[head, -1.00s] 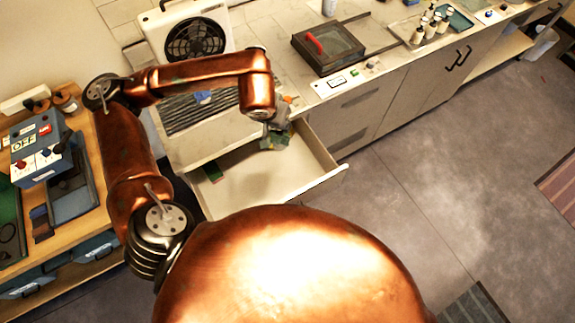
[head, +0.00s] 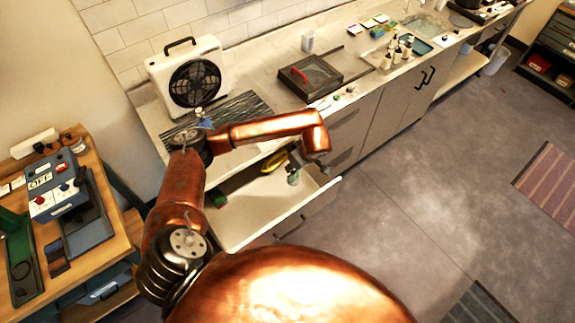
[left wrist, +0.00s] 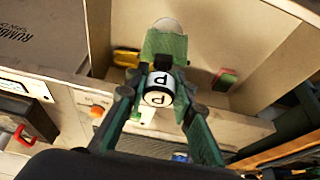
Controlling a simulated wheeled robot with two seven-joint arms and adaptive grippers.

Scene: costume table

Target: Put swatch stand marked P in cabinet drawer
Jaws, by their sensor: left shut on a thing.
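The swatch stand marked P (left wrist: 158,98) has a round black-and-white body with P labels and a green piece standing behind it. My left gripper (left wrist: 158,82) is shut on it, with one dark green finger on each side in the left wrist view. The cabinet drawer (head: 250,217) is pulled open, and my left arm reaches over it from the left. In the left wrist view, the drawer's pale interior (left wrist: 205,45) shows behind the stand. I cannot tell how high the stand is above the drawer floor. My right gripper is out of view.
A yellow item (left wrist: 127,58) and a small green-and-red item (left wrist: 225,77) show around the drawer interior. A fan (head: 188,80) and a red-handled box (head: 310,77) stand on the counter above. A workbench with a blue control box (head: 57,185) is at left.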

